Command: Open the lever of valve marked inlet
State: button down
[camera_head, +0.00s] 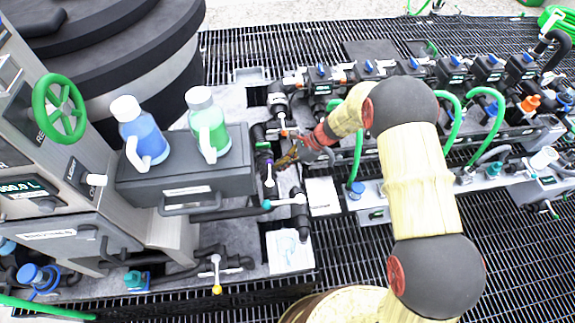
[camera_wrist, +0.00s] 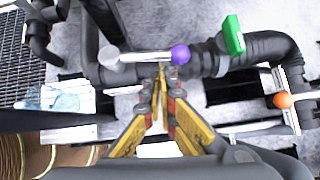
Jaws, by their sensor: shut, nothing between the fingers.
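A valve lever with a silver handle and a purple knob (camera_wrist: 180,54) lies across the upper middle of the wrist view, on a dark pipe. My gripper (camera_wrist: 161,68) has yellow fingers closed together, with the tips just below the handle near the knob. I cannot tell whether they touch it. In the head view my gripper (camera_head: 284,160) reaches in among the pipes right of the dark box. A second lever with an orange knob (camera_wrist: 284,100) is at the right in the wrist view. No inlet marking is readable, so I cannot tell which valve is inlet.
A green block (camera_wrist: 233,35) sits on the pipe right of the purple knob. A dark box (camera_head: 185,180) carries a blue bottle (camera_head: 140,135) and a green bottle (camera_head: 207,125). A yellow-knobbed valve (camera_head: 217,288) is lower down. Blue-capped valves (camera_head: 367,67) and green hoses fill the right.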

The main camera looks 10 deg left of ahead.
jog(key=shift+a, duration=0.1)
jog(key=shift+a+f+n+g+p, duration=0.1)
jog(key=shift+a+n+g+p, duration=0.2)
jog(key=shift+a+n+g, duration=0.35)
jog(key=shift+a, duration=0.1)
jog(key=d+f+p+v, duration=0.1)
jog(key=p+v, duration=0.1)
jog(key=v, duration=1.1)
jog(key=shift+d+p, duration=0.4)
jog(key=shift+d, duration=0.05)
jog(key=shift+w+f, duration=0.1)
jog(key=shift+w, duration=0.05)
